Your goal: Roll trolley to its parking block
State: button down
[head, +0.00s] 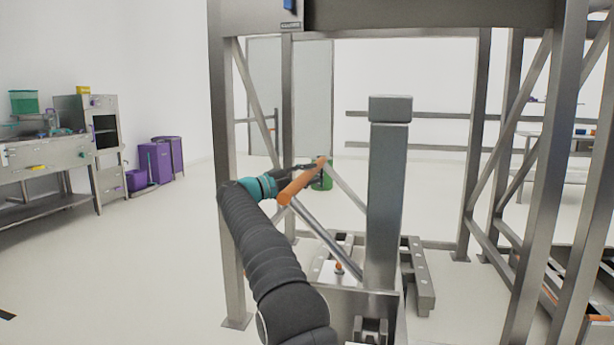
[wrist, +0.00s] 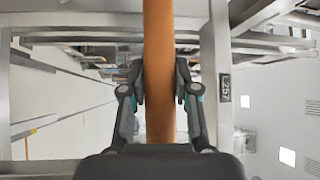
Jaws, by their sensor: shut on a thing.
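An orange handle bar (head: 298,186) shows in the head view, left of a thick grey column (head: 386,200). My gripper (head: 305,174) is shut on this bar; in the wrist view its two fingers (wrist: 158,82) lie on either side of the orange bar (wrist: 159,40). Grey diagonal struts run down from near the bar to a low metal base (head: 345,300), which looks like the trolley. A grey slotted block (head: 418,275) lies on the floor behind the column; I cannot tell for sure that it is the parking block. My arm partly hides the trolley's left side.
A tall steel frame (head: 224,200) stands around the trolley, with posts left and right. A workbench (head: 45,155) and purple bins (head: 155,163) stand at the far left. A green container (head: 325,180) stands behind the handle.

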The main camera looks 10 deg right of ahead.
jog(key=c, duration=1.1)
grip_release()
jog(key=shift+w+a+r, duration=0.15)
jog(key=shift+a+r, duration=0.05)
jog(key=shift+a, duration=0.2)
jog(key=shift+o, duration=1.3)
jog(key=shift+a+f+t, duration=0.1)
jog(key=shift+a+t, duration=0.2)
jog(key=shift+a, duration=0.25)
jog(key=shift+d, duration=0.15)
jog(key=shift+f, duration=0.1)
jog(key=v, duration=1.2)
jog(key=shift+w, duration=0.1)
